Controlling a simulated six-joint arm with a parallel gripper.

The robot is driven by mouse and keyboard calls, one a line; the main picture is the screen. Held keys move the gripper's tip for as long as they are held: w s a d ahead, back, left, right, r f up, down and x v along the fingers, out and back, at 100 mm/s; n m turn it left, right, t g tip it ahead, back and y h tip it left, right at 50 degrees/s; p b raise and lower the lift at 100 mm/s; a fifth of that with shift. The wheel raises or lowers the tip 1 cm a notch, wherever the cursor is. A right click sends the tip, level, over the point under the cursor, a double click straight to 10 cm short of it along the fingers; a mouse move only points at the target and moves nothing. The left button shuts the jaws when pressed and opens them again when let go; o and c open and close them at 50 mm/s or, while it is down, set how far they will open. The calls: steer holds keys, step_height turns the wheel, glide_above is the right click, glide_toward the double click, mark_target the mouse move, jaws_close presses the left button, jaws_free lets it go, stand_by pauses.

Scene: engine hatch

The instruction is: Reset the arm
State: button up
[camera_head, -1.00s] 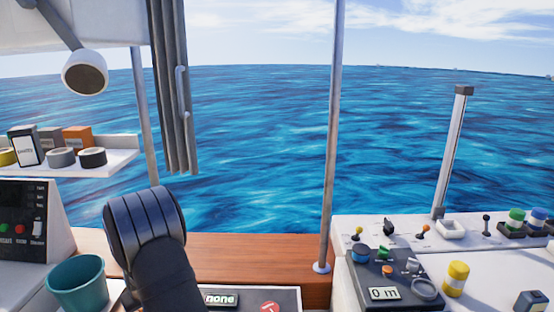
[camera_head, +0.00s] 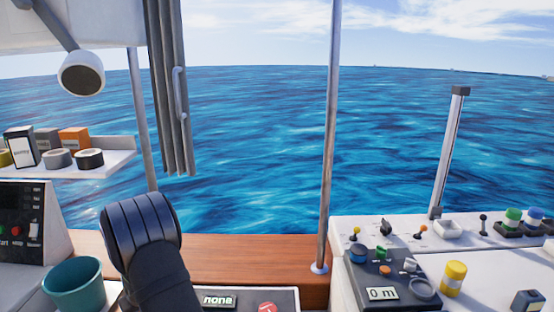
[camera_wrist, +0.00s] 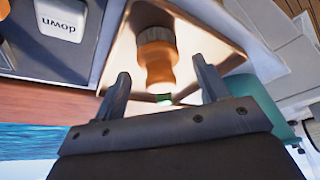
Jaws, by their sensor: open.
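My arm (camera_head: 145,235) stands at the lower left of the head view, its dark ribbed joint uppermost and its lower part bent down behind the panel edge. My gripper shows in the wrist view (camera_wrist: 161,72), its two dark fingers apart. My gripper is hidden in the head view.
A teal bucket (camera_head: 75,283) stands left of my arm and shows in the wrist view (camera_wrist: 255,95). A pole (camera_head: 329,150) rises beyond. A console (camera_head: 400,275) with knobs fills the right. A shelf (camera_head: 110,160) holds tape rolls and boxes.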

steer(key=v, duration=1.1)
steer(key=x, duration=1.3)
steer(key=shift+f, duration=0.1)
steer(key=r, duration=0.5)
steer(key=shift+d+r, duration=0.1)
steer(key=shift+d, duration=0.25)
steer(key=w+d+r, duration=0.2)
steer(key=d+r, duration=0.5)
steer(key=d, duration=0.4)
step_height(320, 180, up, 17)
steer(key=w+d+r+m, duration=0.1)
steer(key=w+d+m, duration=0.1)
steer(key=w+d, duration=0.6)
steer(key=d, duration=0.3)
steer(key=shift+h, duration=0.3)
